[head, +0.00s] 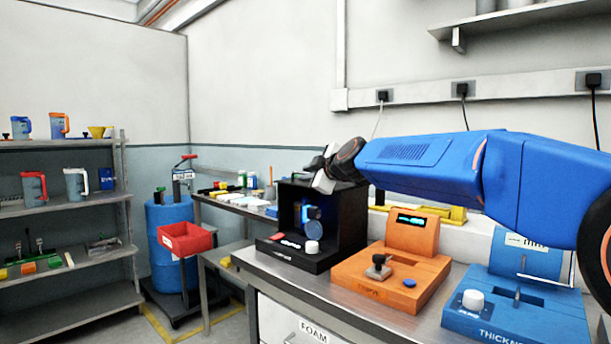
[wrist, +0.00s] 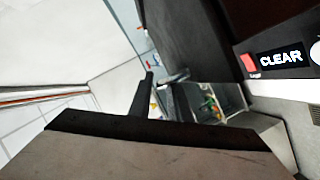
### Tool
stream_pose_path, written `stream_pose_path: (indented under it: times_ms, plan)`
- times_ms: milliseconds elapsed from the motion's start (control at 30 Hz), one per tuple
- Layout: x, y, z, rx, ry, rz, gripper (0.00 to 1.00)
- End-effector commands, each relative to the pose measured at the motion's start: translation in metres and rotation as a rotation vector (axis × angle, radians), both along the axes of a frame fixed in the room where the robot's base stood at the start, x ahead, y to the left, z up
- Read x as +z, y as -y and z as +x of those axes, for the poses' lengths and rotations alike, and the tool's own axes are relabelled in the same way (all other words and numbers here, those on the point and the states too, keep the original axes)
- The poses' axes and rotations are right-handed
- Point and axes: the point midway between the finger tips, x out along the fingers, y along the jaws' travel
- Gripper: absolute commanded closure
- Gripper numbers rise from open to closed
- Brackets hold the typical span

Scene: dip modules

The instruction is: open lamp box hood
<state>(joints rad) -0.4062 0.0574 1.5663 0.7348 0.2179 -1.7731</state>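The lamp box (head: 352,232) is a black case on the metal bench, with a blue-lit recess (head: 310,212) open toward the front. Its low front panel has a white knob (head: 312,246) and a small display. In the wrist view, dark box surfaces (wrist: 198,40) fill the upper middle; a panel at right reads CLEAR (wrist: 280,59) beside a red button (wrist: 247,62). I cannot clearly make out the hood's edge or a handle. My gripper (head: 318,165) is at the box's top front edge; contact is unclear. In the wrist view its dark fingers (wrist: 160,98) stand apart with background between them.
An orange device (head: 405,262) and a blue thickness device (head: 520,305) stand right of the box. A cluttered side table (head: 232,208), a blue drum (head: 172,240) with a red bin (head: 185,238) and shelves (head: 65,208) are at left. My arm spans above the bench.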

Motion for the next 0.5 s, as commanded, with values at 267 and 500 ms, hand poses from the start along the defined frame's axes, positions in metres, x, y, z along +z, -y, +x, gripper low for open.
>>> stream_pose_path:
  times_ms: [267,500]
  plan:
    - [-0.0026,-0.0067,0.0102,0.000,0.000,0.000,0.83]
    - [-0.0028,-0.0068,0.0103,0.000,0.000,0.000,0.88]
